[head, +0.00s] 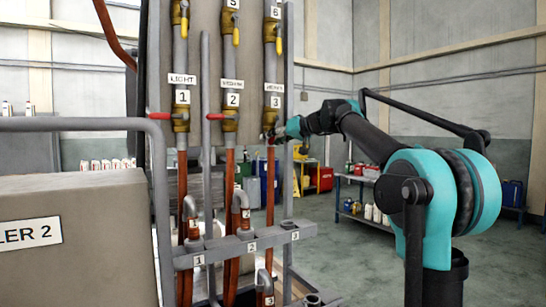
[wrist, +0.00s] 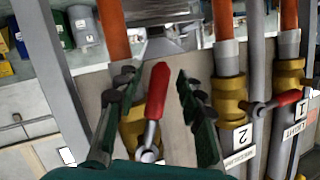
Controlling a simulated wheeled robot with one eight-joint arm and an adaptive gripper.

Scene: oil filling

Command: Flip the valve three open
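Valve three is the brass valve on the right-hand pipe, above the gripper in the head view (head: 272,116), with its "3" label (head: 274,101). In the wrist view its brass body (wrist: 130,130) is partly hidden behind a finger. Its red lever (wrist: 157,90) points up the picture there, roughly along the pipe. My gripper (head: 268,134) is at the valve, and most of the lever is hidden in the head view. In the wrist view my gripper (wrist: 150,88) is open. The lever lies between the two fingers, with a visible gap to the right finger.
Valve two (head: 230,121) and valve one (head: 181,121) stand to the left, their red levers pointing sideways. Valve two (wrist: 230,95) is close beside my right finger in the wrist view. A grey rail (head: 245,246) crosses below. Open floor lies to the right.

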